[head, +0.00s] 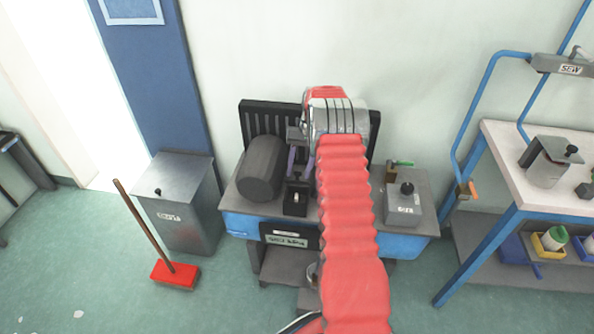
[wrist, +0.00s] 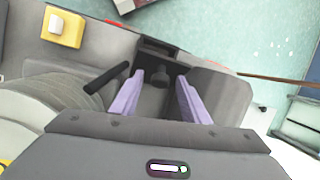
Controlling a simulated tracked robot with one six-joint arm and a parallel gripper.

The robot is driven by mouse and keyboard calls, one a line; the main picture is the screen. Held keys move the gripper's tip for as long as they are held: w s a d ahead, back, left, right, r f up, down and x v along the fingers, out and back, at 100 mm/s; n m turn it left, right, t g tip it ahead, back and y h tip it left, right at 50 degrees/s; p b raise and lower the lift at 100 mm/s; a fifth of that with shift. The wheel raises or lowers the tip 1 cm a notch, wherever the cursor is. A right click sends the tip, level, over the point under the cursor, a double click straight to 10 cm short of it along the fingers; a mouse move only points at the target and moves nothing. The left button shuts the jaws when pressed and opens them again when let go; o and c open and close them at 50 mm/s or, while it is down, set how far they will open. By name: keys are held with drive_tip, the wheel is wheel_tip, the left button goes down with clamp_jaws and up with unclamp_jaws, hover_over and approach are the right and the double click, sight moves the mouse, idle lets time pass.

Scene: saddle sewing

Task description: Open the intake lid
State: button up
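My gripper (head: 300,163) is over the workbench (head: 428,229), with its two purple fingers apart above a small black fixture (head: 295,203). In the wrist view, the purple fingers of my gripper (wrist: 160,98) are spread and nothing is held. A dark knob (wrist: 159,79) shows between them on the dark fixture, seemingly beyond the fingertips; contact cannot be told. I see no label that marks the intake lid, and it may be the part with this knob. A black rod-like handle (wrist: 107,77) sticks out left of the fingers. My red arm hides part of the bench.
A dark grey cylinder (head: 262,168) lies left of the fixture. A grey box with a black knob (head: 402,209) stands at the bench's right. A metal bin (head: 182,205) and red broom (head: 174,274) stand left; a white-topped table (head: 510,160) is right.

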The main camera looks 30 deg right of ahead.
drive_tip(key=shift+r, duration=0.1)
drive_tip(key=v, duration=1.3)
drive_tip(key=shift+r, duration=0.25)
drive_tip(key=shift+w+d, duration=0.1)
drive_tip(key=shift+d, duration=0.05)
